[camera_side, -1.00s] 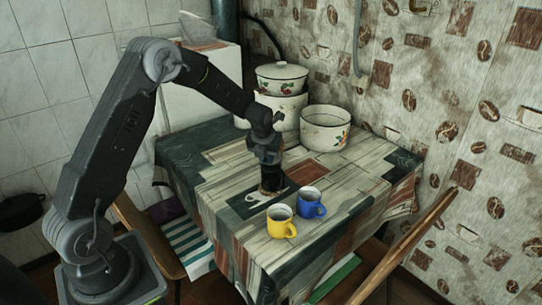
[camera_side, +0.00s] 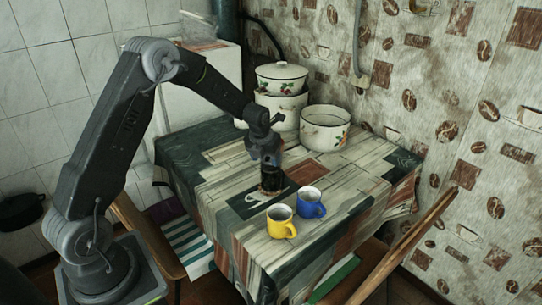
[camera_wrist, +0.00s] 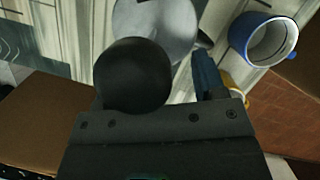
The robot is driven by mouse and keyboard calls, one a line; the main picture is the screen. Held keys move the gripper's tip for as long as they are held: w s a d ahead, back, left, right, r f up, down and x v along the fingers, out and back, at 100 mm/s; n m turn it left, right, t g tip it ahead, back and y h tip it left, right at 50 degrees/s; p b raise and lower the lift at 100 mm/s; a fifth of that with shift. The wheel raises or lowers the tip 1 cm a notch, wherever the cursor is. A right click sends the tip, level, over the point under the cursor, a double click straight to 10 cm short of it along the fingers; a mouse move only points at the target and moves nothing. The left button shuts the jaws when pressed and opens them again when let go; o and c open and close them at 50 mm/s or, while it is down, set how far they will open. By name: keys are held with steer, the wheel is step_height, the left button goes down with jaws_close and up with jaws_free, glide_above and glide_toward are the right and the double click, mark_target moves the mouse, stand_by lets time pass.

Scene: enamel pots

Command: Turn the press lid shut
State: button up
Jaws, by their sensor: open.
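In the wrist view a black round knob (camera_wrist: 133,75) stands close to the camera, in front of a pale grey round lid (camera_wrist: 160,20) with a small spout-like edge at its right. I take these as the top of the press. One dark finger shows right of the knob; the other is not clearly visible. In the side view my gripper (camera_side: 269,168) points straight down over the dark mat on the table. It is open around or beside the knob; contact cannot be told. The press body is mostly hidden under my gripper.
A blue mug (camera_side: 311,207) and a yellow mug (camera_side: 281,226) stand close to my gripper, toward the front right. The blue mug (camera_wrist: 262,40) also shows in the wrist view. A white pot (camera_side: 325,135) and stacked pots (camera_side: 281,78) stand behind. The table's left side is clear.

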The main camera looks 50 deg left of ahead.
steer(key=shift+r, duration=0.2)
steer(key=shift+v, duration=2.9)
steer(key=s+d+r+n, duration=0.3)
steer(key=s+r, duration=0.1)
steer(key=r, duration=0.4)
steer(key=s+d+r+n, duration=0.3)
steer(key=s+d+r, duration=0.1)
steer(key=r, duration=0.4)
steer(key=s+d+n+t, duration=0.1)
steer(key=s+d+n, duration=0.4)
steer(key=s+n, duration=0.5)
steer(key=s+d+n+t+h, duration=0.1)
steer(key=s+d+n, duration=0.4)
steer(key=s+n, duration=0.6)
steer(key=f+n, duration=0.1)
steer(key=n, duration=0.2)
steer(key=shift+d+n+t+h, duration=0.2)
steer(key=shift+n+t+h, duration=0.1)
